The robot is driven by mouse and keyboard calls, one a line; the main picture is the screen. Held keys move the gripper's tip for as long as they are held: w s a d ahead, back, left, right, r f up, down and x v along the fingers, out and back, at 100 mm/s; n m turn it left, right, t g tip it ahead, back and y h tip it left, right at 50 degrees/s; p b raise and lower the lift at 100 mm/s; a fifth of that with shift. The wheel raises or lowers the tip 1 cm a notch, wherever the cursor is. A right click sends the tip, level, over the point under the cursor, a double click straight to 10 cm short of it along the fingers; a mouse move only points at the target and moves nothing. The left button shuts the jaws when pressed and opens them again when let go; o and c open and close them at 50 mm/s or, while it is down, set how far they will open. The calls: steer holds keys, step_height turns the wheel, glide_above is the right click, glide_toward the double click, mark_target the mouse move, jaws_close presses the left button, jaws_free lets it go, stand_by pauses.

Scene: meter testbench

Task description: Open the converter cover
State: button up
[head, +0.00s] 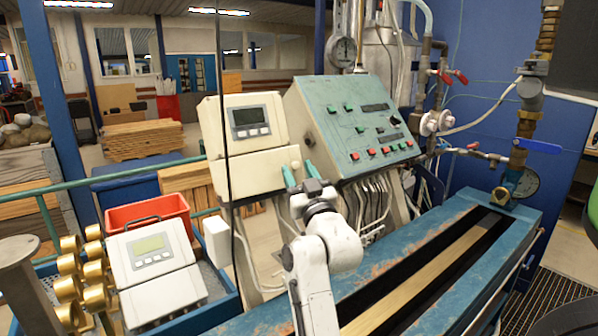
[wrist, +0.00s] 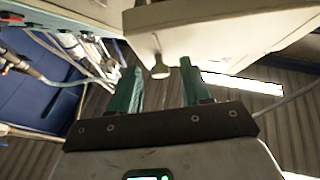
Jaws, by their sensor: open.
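A cream converter box (head: 250,143) with a grey display and buttons is mounted upright left of the green control panel. Its front cover looks closed. A small round knob (head: 295,165) sits at its lower right edge; in the wrist view the knob (wrist: 160,71) hangs below the pale housing (wrist: 215,28). My gripper (head: 298,172) is open, its two green fingers pointing up at that edge. In the wrist view the fingers (wrist: 160,82) stand on either side of the knob, with gaps; contact cannot be told.
A sloped green control panel (head: 350,122) with buttons stands close right. Cables (head: 375,200) hang below it. A second meter box (head: 152,255) lies at lower left near brass fittings (head: 70,288) and a red bin (head: 150,212). The blue bench (head: 470,222) runs along the right.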

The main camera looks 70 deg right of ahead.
steer(key=shift+c, duration=0.4)
jaws_close()
